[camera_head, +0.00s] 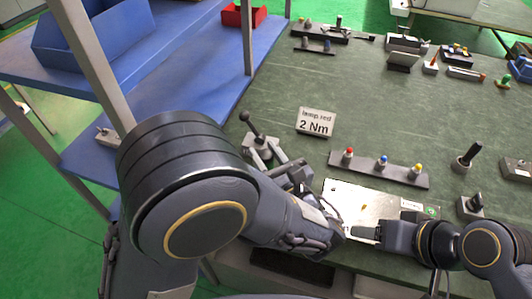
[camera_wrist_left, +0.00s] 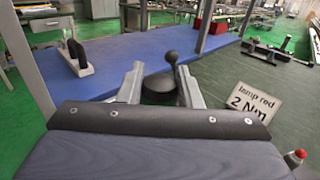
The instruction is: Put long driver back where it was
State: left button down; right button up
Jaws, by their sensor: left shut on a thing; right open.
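My left gripper (camera_head: 264,150) is at the table's left edge, its two fingers closed around a dark, rounded piece (camera_wrist_left: 158,87). A thin shaft with a black ball end (camera_head: 244,116) rises beside the fingers; the ball also shows in the left wrist view (camera_wrist_left: 171,57). I take this as the long driver, but its lower part is hidden by the fingers, and I cannot tell whether it stands in a holder. My right gripper (camera_head: 352,232) is open, low over the bright metal plate (camera_head: 350,202), with nothing clearly between its fingers.
A "lamp red 2 Nm" sign (camera_head: 316,122) stands beyond my left gripper. A rack (camera_head: 400,174) with red, blue and yellow caps lies to its right. A black-handled tool (camera_head: 469,154) stands further right. A blue shelf (camera_head: 190,85) borders the left. The green table's middle is clear.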

pick_arm(q)
jog(key=shift+f, duration=0.1)
jog(key=c, duration=1)
grip_release()
jog(key=shift+c, duration=0.2)
